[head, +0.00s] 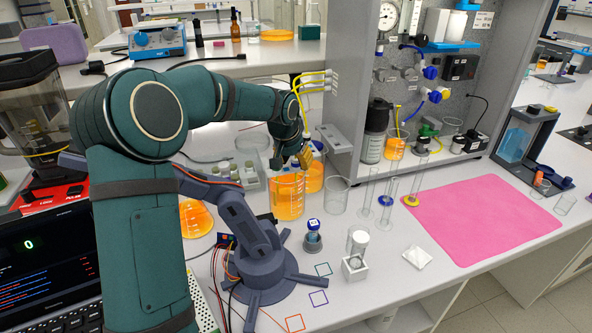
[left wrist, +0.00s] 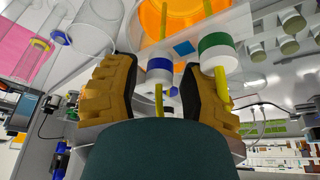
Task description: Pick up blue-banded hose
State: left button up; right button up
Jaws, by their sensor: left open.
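The blue-banded hose (left wrist: 160,75) shows in the left wrist view as a white collar with a blue ring and a yellow tube. It lies between the two yellow-brown fingers of my left gripper (left wrist: 155,72), which is open. A green-banded hose (left wrist: 216,52) is close beside it, near the right finger. In the head view my left gripper (head: 291,160) is above the beakers of orange liquid. Yellow tubes (head: 316,80) run from a holder behind my arm. Their lower ends are hidden there by my arm and gripper.
An orange-filled beaker (head: 287,197) stands below my gripper, with an empty beaker (head: 337,195) to its right. Several thin glass cylinders (head: 388,200) stand further right. A small grey desktop arm (head: 250,235) stands in front. The pink mat (head: 480,220) is clear.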

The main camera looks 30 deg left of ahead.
pick_arm(q)
jog(key=shift+w+f, duration=0.25)
jog(key=shift+f, duration=0.25)
jog(key=shift+c, duration=0.3)
jog(key=c, duration=0.6)
notch_tip(320, 180, up, 18)
jog(key=p, duration=0.3)
jog(key=shift+p, duration=0.35)
